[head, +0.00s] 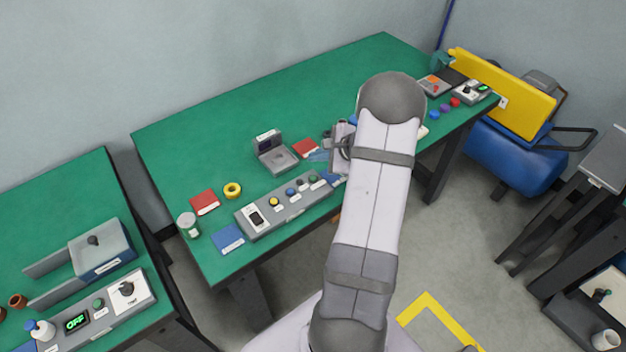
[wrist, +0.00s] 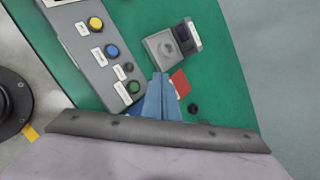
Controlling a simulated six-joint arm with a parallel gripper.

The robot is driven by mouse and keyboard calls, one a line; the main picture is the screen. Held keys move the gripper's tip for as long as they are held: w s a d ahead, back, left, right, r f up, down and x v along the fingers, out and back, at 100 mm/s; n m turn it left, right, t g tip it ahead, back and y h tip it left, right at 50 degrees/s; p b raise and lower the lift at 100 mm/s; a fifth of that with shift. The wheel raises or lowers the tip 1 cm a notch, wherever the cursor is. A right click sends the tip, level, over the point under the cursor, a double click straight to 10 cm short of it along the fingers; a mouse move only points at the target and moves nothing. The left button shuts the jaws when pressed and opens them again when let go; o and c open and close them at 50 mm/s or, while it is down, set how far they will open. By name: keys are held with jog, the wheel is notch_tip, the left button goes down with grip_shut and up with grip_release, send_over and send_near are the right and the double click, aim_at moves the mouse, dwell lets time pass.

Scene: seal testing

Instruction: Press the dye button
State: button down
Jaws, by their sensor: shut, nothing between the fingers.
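A grey control panel (head: 262,229) lies along the front of the green table. It carries a yellow button (head: 273,202), a blue button (head: 290,192), a small black knob and a green button (head: 313,177). In the wrist view the yellow button (wrist: 95,23), blue button (wrist: 112,50), black knob (wrist: 128,67) and green button (wrist: 133,87) run down the panel (wrist: 82,50). Their labels are too small to read, so I cannot tell which is the dye button. My gripper (wrist: 160,76) is shut and empty, right of the green button in the wrist view and apart from the buttons.
A small grey device with a raised lid (head: 277,158) stands behind the panel, with a red card (head: 305,148) beside it. A yellow ring (head: 232,190), another red card (head: 205,202), a blue card (head: 228,238) and a jar (head: 188,225) lie left. The table's back is clear.

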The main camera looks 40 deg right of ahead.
notch_tip(320, 180, down, 5)
jog(key=b, duration=0.2)
jog(key=shift+r+b, duration=0.15)
jog(key=shift+b, duration=0.25)
jog(key=shift+f+b, duration=0.75)
jog(key=shift+b, duration=0.05)
jog(key=shift+f+b, duration=0.75)
jog(key=shift+b, duration=0.4)
dwell(1.8)
dwell(0.3)
jog(key=shift+r+p, duration=0.45)
jog(key=shift+r, duration=0.35)
jog(key=shift+r, duration=0.1)
jog(key=shift+r+p, duration=1.6)
jog(key=shift+r, duration=0.8)
